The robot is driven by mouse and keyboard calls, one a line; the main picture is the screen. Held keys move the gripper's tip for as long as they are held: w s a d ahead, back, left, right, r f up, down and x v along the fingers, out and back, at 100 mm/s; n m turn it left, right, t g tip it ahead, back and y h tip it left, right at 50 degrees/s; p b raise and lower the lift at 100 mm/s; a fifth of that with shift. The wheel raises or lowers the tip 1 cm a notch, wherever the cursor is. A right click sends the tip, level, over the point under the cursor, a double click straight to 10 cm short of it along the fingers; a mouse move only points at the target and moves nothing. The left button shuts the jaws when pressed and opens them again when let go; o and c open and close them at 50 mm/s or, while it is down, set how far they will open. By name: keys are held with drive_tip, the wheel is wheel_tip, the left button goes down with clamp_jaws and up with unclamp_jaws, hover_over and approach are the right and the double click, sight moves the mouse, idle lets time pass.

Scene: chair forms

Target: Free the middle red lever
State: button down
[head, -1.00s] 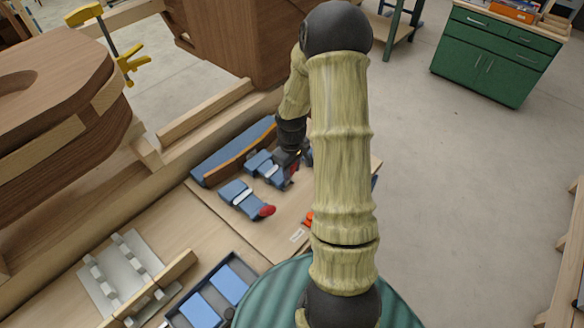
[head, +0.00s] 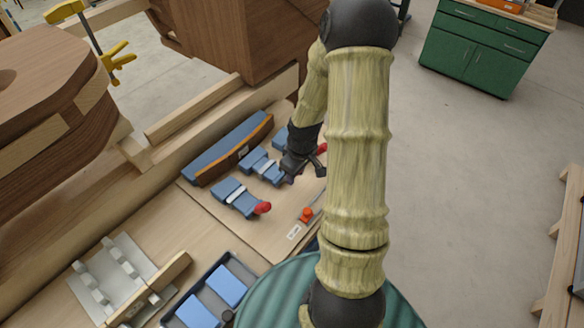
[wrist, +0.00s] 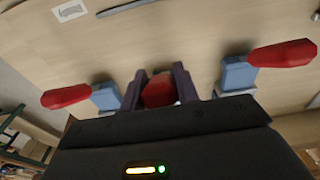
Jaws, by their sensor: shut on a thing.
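Three blue clamps with red levers sit in a row on a light wooden board (head: 272,232). In the wrist view, the middle red lever (wrist: 158,91) is between the two dark fingers of my gripper (wrist: 160,86), which is shut on it. One outer red lever (wrist: 66,97) lies to the left and the other (wrist: 284,54) to the right, both clear of the fingers. In the head view, the near red lever (head: 262,208) and far red lever (head: 321,148) show on either side of my gripper (head: 290,176). The middle lever is hidden there by the gripper.
An orange-red knob (head: 305,214) and a white label (head: 294,232) are in front. A blue-lined tray (head: 245,268) and a pale fixture (head: 108,262) stand at the near left.

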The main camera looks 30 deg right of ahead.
drive_tip(key=shift+s+d+f, duration=0.2)
drive_tip(key=shift+s+f, duration=0.2)
drive_tip(key=shift+s, duration=0.25)
drive_tip(key=c, duration=1)
unclamp_jaws()
drive_tip(key=shift+c, duration=0.2)
drive_tip(key=shift+w, duration=0.15)
drive_tip(key=shift+r, duration=0.2)
